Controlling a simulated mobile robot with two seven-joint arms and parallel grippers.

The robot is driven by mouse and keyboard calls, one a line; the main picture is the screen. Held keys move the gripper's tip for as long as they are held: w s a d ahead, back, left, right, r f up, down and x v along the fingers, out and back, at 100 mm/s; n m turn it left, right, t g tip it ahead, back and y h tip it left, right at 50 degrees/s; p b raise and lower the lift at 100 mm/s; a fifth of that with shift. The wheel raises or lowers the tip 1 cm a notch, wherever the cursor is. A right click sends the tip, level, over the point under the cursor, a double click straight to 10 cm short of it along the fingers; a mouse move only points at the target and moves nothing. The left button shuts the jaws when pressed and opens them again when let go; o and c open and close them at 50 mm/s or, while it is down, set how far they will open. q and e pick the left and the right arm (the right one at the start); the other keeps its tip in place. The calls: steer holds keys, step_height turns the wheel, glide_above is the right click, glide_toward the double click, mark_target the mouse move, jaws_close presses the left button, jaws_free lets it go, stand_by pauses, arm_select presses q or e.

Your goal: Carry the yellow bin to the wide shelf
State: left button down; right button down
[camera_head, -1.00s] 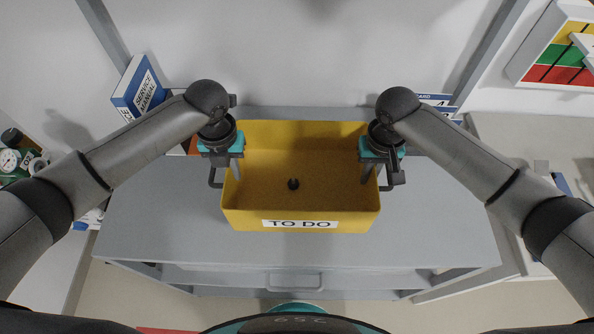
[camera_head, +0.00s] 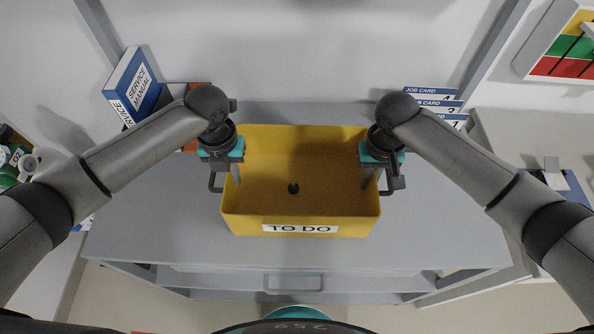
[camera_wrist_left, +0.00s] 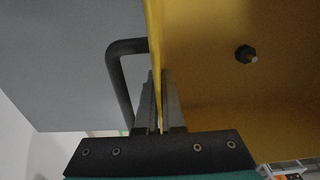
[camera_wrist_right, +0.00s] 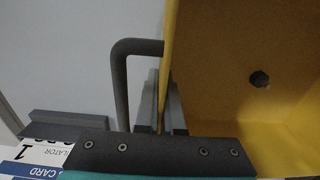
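The yellow bin (camera_head: 300,215), labelled TO DO, is upright and centred in the head view, over a wide grey surface (camera_head: 430,235). I cannot tell whether a gap lies beneath it. A small black part (camera_head: 293,188) lies inside; it also shows in the left wrist view (camera_wrist_left: 245,54). My left gripper (camera_head: 236,172) is shut on the bin's left wall, its fingers on either side of the wall (camera_wrist_left: 154,50). My right gripper (camera_head: 367,176) is shut on the right wall, fingers likewise straddling it (camera_wrist_right: 168,60). Dark handles (camera_wrist_left: 117,75) sit outside the walls beside the fingers.
A blue service manual (camera_head: 132,87) leans at the back left. Several job cards (camera_head: 432,103) stand at the back right. A wall board with coloured bands (camera_head: 565,55) is at far right. Another surface with a blue item (camera_head: 572,188) lies right. Gauge-like parts (camera_head: 15,160) are far left.

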arm_select(q)
steer(key=shift+a+f+b, duration=0.15)
steer(key=shift+f+b, duration=0.2)
steer(key=shift+f, duration=0.15)
arm_select(e)
steer(key=shift+d+f, duration=0.15)
steer(key=shift+f, duration=0.35)
arm_select(q)
steer(key=c, duration=1)
jaws_free()
steer(key=shift+r, duration=0.1)
steer(key=shift+c, duration=0.2)
arm_select(e)
steer(key=c, duration=1)
jaws_free()
steer(key=shift+r, duration=0.1)
steer(key=shift+c, duration=0.2)
arm_select(q)
steer(key=shift+r, duration=0.1)
step_height(320, 180, up, 12)
steer(key=shift+f, duration=0.2)
arm_select(e)
step_height(320, 180, up, 12)
steer(key=shift+r, duration=0.1)
